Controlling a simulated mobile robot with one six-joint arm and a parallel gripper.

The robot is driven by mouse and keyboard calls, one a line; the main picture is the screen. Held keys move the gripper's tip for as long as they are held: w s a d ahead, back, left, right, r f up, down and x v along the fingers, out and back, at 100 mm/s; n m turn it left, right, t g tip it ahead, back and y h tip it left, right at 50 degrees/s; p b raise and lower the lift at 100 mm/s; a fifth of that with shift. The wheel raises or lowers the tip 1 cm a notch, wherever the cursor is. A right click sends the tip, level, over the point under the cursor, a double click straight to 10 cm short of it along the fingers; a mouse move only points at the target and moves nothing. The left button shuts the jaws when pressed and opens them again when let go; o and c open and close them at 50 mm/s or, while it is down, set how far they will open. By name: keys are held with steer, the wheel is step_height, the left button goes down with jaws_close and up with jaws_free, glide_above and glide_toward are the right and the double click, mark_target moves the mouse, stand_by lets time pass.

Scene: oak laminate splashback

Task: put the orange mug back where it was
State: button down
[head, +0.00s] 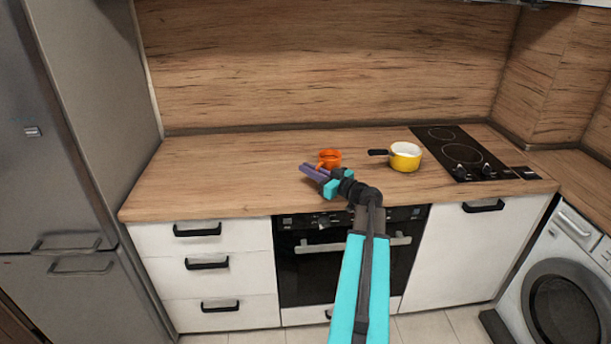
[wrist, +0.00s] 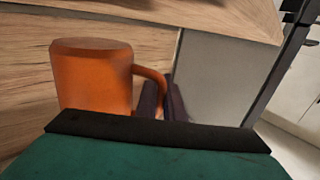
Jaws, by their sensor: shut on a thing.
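The orange mug (head: 329,156) is at the counter's middle in the head view, left of the yellow pot. The mug also fills the left part of the wrist view (wrist: 92,80), with its handle toward the right. My gripper (head: 312,172) has purple fingers and reaches the mug from the front. The fingers are shut on the mug at its handle side; in the wrist view they show behind the handle (wrist: 155,77), partly hidden by the gripper body. I cannot tell whether the mug's base touches the counter.
A yellow pot (head: 405,157) with a black handle pointing left stands right of the mug. A black hob (head: 463,153) lies farther right. The wooden counter (head: 220,178) is clear to the left, up to the fridge (head: 100,90). The splashback (head: 320,65) closes the back.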

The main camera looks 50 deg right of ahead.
steer(key=shift+w+d, duration=0.25)
steer(key=shift+w, duration=0.6)
steer(key=shift+f, duration=0.1)
steer(key=shift+f+p, duration=0.45)
steer(key=shift+f, duration=1.25)
steer(key=shift+f, duration=0.15)
steer(key=c, duration=1.9)
jaws_free()
steer(key=shift+o, duration=0.2)
steer(key=s+b, duration=0.2)
steer(key=s, duration=1)
steer(key=shift+d, duration=0.2)
steer(key=shift+s, duration=0.1)
